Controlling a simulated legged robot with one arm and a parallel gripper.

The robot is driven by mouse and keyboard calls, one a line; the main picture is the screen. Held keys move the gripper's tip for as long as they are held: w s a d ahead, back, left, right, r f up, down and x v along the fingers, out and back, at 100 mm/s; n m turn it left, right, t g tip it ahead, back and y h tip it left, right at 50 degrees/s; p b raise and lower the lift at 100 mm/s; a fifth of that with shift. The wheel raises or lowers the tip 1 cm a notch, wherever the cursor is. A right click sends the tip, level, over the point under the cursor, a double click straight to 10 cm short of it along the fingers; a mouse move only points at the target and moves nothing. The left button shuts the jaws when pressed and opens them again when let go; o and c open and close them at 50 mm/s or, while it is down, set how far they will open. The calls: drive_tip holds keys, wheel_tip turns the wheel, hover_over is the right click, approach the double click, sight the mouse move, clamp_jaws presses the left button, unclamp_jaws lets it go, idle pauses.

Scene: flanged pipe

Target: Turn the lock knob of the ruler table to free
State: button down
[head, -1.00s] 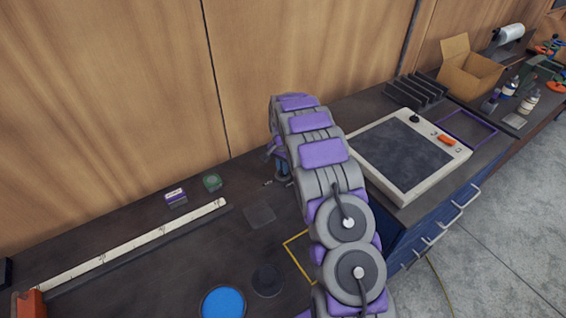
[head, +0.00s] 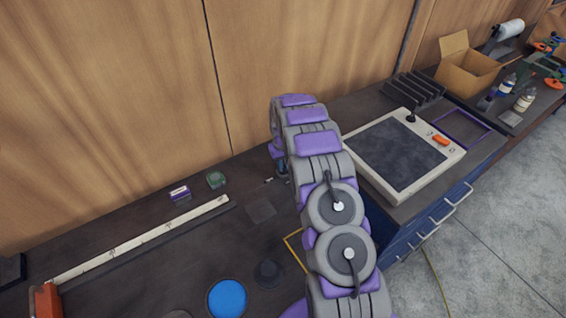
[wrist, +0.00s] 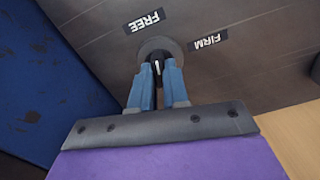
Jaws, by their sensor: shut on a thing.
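In the wrist view, the lock knob (wrist: 157,67) is a small dark grip with a white mark, on a round grey base. The FREE label (wrist: 145,21) is above it and the FIRM label (wrist: 208,40) is to its upper right, both upside down. My gripper (wrist: 159,74) has its blue fingers shut on the knob, one on each side. The fingers partly cover the knob, and I cannot tell exactly where its mark points. In the head view, my arm hides the knob and most of the gripper. The long pale ruler (head: 143,239) lies on the dark table (head: 130,275).
A blue disc (head: 227,299) and a dark round piece (head: 268,273) are near the front. A small purple box (head: 180,193) and a green item (head: 216,180) stand behind the ruler. A cream-framed panel (head: 404,155) and an open carton (head: 467,75) are at right.

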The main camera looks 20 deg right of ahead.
drive_tip(key=shift+n, duration=1.1)
drive_tip(key=shift+p, duration=0.3)
drive_tip(key=c, duration=1.1)
unclamp_jaws()
drive_tip(key=shift+r+p, duration=0.55)
drive_tip(key=shift+r, duration=8.1)
